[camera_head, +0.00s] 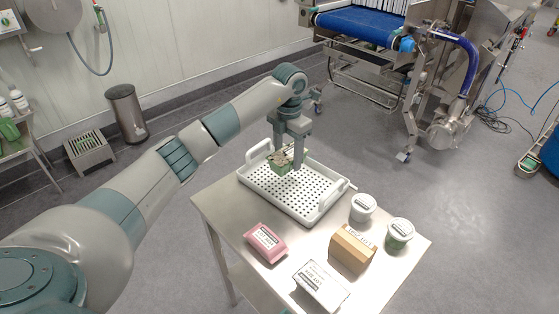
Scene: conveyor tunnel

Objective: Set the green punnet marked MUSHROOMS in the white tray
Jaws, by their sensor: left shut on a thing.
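The green punnet (281,170) is held by my left gripper (290,157) over the white tray (327,206). The gripper points down and is shut on the punnet, whose pale top shows between the fingers. The punnet is inside the tray's outline in the picture, toward its back left. I cannot tell whether it touches the tray floor. Its marking is too small to read. The tray has a perforated floor and raised handles, and no other item shows in it. My right gripper is not in view.
The metal table also bears a pink pack (265,243), a white labelled box (321,287), a brown carton (352,249) and two white-lidded tubs (363,207) (399,234), all in front of or right of the tray. A blue conveyor (362,25) stands beyond.

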